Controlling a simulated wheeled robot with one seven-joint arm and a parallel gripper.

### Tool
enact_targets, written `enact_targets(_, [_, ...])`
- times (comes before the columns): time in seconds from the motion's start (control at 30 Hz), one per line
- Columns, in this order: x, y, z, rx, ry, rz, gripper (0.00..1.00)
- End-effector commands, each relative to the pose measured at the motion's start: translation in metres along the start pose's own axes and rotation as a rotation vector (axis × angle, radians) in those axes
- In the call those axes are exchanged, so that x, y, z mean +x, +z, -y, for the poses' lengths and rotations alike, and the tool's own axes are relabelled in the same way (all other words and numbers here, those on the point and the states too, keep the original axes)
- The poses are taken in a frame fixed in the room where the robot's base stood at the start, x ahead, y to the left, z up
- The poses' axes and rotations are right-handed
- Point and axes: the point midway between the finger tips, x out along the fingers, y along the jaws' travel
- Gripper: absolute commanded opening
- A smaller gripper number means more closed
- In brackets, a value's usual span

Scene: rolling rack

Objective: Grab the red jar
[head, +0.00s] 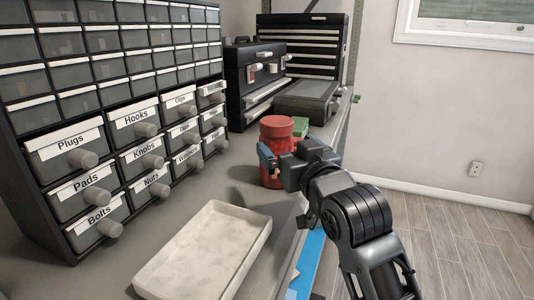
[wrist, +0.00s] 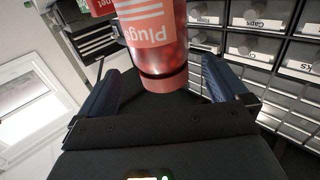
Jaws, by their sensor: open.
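The red jar (head: 277,134) stands on the grey shelf near its right edge, in front of the black tool boxes. In the wrist view the jar (wrist: 158,45) shows a label reading "Plugs" and lies between the tips of my two blue fingers, with gaps on both sides. My gripper (wrist: 160,78) is open and not closed on it. In the head view my gripper (head: 270,158) is at the jar's near right side; one blue finger shows in front of the jar and the other is hidden.
A drawer cabinet (head: 130,105) with labelled small drawers stands at left. A pale tray (head: 205,250) lies on the shelf in front. A black tool chest (head: 310,40), a dark case (head: 308,98) and a green item (head: 300,125) are behind the jar. Open floor lies at right.

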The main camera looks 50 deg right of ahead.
Motion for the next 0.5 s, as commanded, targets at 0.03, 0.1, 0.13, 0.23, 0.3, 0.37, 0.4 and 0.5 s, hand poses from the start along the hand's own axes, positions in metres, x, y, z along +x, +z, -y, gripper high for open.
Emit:
enact_targets(0.03, [0.006,-0.002,0.000,0.000,0.000,-0.001,1.00])
enact_targets(0.1, [0.013,-0.002,0.000,0.000,0.000,-0.001,1.00])
enact_targets(0.13, [0.015,-0.002,0.000,0.000,0.000,-0.001,1.00])
enact_targets(0.23, [0.027,-0.003,0.001,0.000,-0.001,-0.002,1.00])
enact_targets(0.3, [0.038,-0.003,0.001,0.000,0.000,0.000,1.00])
enact_targets(0.37, [0.047,-0.003,0.001,0.000,0.000,-0.001,1.00])
enact_targets(0.4, [0.052,-0.002,0.002,0.000,0.000,-0.001,1.00])
enact_targets(0.5, [0.061,-0.002,0.002,0.000,-0.001,-0.001,1.00])
